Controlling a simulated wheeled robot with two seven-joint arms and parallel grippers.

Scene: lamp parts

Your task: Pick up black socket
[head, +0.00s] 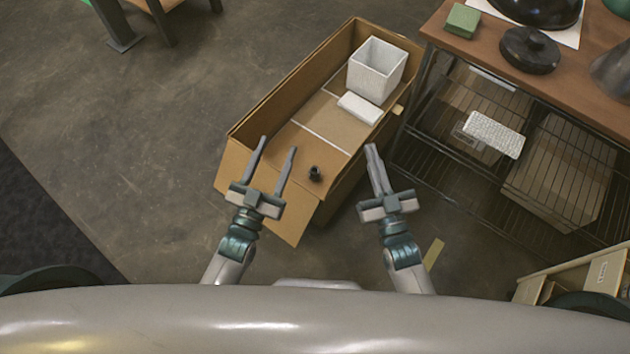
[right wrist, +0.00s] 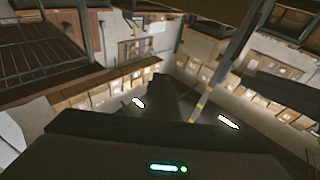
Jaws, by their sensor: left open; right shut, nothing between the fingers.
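The black socket (head: 315,173) is a small dark piece inside the open cardboard box (head: 232,162), near the box's front end. My left gripper (head: 278,145) is open and empty, its two fingers reaching over the box's front left part, to the left of the socket. My right gripper (head: 371,148) is shut and empty, at the box's right side, to the right of the socket. The right wrist view shows its dark fingers (right wrist: 170,95) pointing away towards the room, and the socket is not visible there.
A white square container (head: 377,69) and a flat white block (head: 360,107) are in the far part of the box. A wooden-topped table (head: 470,52) with wire shelves stands at the right, bearing a green block (head: 462,20) and a black round part (head: 529,50).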

